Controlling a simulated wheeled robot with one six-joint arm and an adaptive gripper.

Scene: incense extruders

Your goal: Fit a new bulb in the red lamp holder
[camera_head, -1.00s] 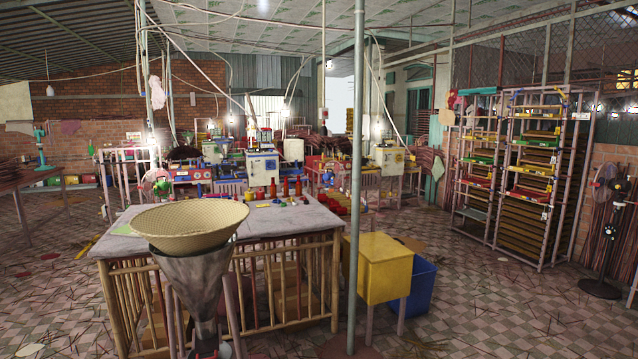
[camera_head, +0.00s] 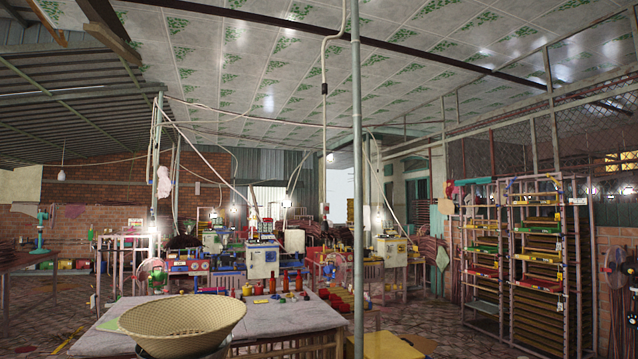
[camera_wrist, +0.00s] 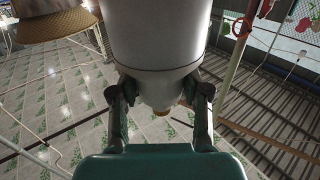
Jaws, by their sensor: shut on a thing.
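In the wrist view my gripper (camera_wrist: 160,100) is shut on a white, rounded thing that tapers to a small brownish tip between the fingers. It looks like the bulb (camera_wrist: 155,40), very close to the camera, with its top cut off by the frame edge. The ceiling shows behind it. In the head view a small red piece (camera_head: 326,209) at the lower end of a hanging cable may be the red lamp holder; it is too small to be sure. My gripper is out of the head view.
A woven basket (camera_head: 185,322) stands close in front, by a worktable (camera_head: 95,342) with red bottles. A vertical pole (camera_head: 357,120) rises near the middle. A shelf rack (camera_head: 567,270) stands at the right. Cables hang from the ceiling.

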